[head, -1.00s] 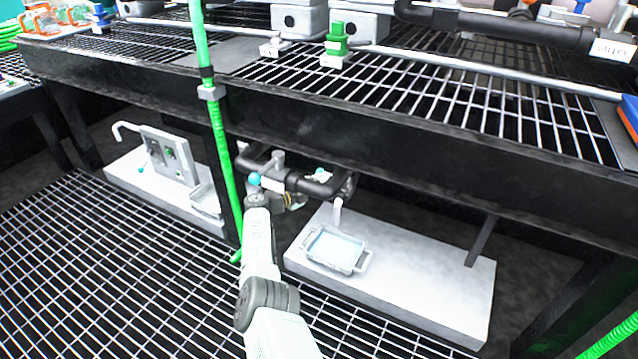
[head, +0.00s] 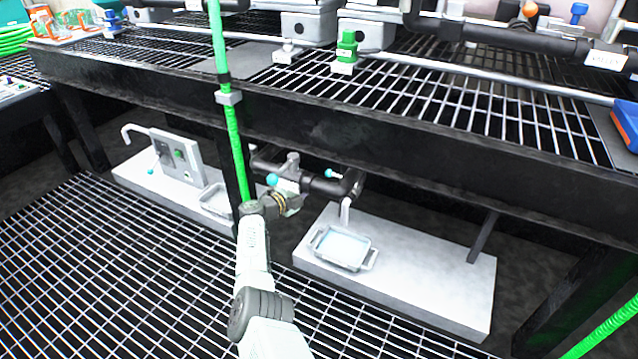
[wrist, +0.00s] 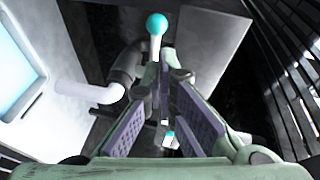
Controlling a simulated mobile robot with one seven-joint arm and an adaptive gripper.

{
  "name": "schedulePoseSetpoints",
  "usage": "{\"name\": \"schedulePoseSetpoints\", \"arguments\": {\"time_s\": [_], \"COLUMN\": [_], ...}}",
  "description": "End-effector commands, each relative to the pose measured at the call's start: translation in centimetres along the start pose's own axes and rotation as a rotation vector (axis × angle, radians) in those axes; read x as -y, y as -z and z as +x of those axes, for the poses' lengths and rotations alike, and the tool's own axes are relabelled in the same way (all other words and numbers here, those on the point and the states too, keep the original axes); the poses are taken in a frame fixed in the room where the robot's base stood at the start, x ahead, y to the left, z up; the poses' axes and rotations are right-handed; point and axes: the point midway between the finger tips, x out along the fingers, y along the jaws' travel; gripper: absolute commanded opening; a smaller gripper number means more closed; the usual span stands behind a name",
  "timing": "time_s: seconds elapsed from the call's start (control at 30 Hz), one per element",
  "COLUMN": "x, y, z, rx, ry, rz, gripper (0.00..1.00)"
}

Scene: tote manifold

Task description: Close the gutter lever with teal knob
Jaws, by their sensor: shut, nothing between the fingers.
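Under the bench, a black pipe (head: 318,185) carries a white spout (head: 345,210) above a tray of pale blue liquid (head: 342,249). A teal ball knob (head: 272,180) is at the pipe's left part; a smaller teal-tipped white lever (head: 333,174) is farther right. I cannot tell which is the gutter lever. My gripper (head: 291,203) is just below and in front of the pipe, shut and empty. In the wrist view, a teal knob on a white stem (wrist: 156,23) stands beyond the fingertips of my gripper (wrist: 164,78). A small teal patch (wrist: 170,137) shows between the finger linkages.
The black bench edge (head: 400,150) overhangs the pipe. A white slab (head: 430,275) bears the tray. A grey device (head: 175,150) stands on another slab at left. Open grating lies at left.

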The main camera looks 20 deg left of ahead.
Motion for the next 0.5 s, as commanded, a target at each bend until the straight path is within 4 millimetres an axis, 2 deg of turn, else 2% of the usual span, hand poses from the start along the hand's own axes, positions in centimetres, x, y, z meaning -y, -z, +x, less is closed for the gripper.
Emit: {"name": "schedulePoseSetpoints", "arguments": {"time_s": [0.1,0.23,0.5], "x": [0.1,0.2,0.4], "y": [-1.3,-2.4,-3.3], "z": [-2.5,-4.6,-6.5], "rx": [0.0,-0.001,-0.003], "ry": [-0.002,-0.002,-0.002], "rz": [0.0,0.0,0.0], "gripper": [0.0,0.0,0.0]}}
